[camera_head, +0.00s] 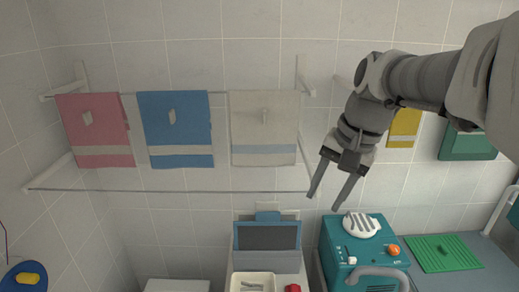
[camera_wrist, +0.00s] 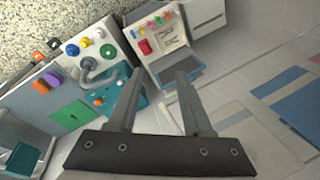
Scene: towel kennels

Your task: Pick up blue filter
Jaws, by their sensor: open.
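A blue-framed panel with a dark grey face (camera_head: 268,236) stands upright at the back of a light unit, low in the middle of the head view. It is the likeliest blue filter, but I cannot tell for sure. In the wrist view a blue-edged dark panel (camera_wrist: 180,75) shows just beyond my fingertips. My gripper (camera_head: 323,203) is open and empty, pointing down and left, in the air above and right of the panel. Its two fingers also show spread apart in the wrist view (camera_wrist: 157,74). Nothing is between them.
A teal machine (camera_head: 340,240) with a white ribbed piece (camera_head: 361,225) and an orange knob (camera_head: 394,250) stands right of the panel. A green mat (camera_head: 445,253) lies farther right. Pink (camera_head: 97,132), blue (camera_head: 176,132) and cream (camera_head: 264,135) towels hang on wall rails.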

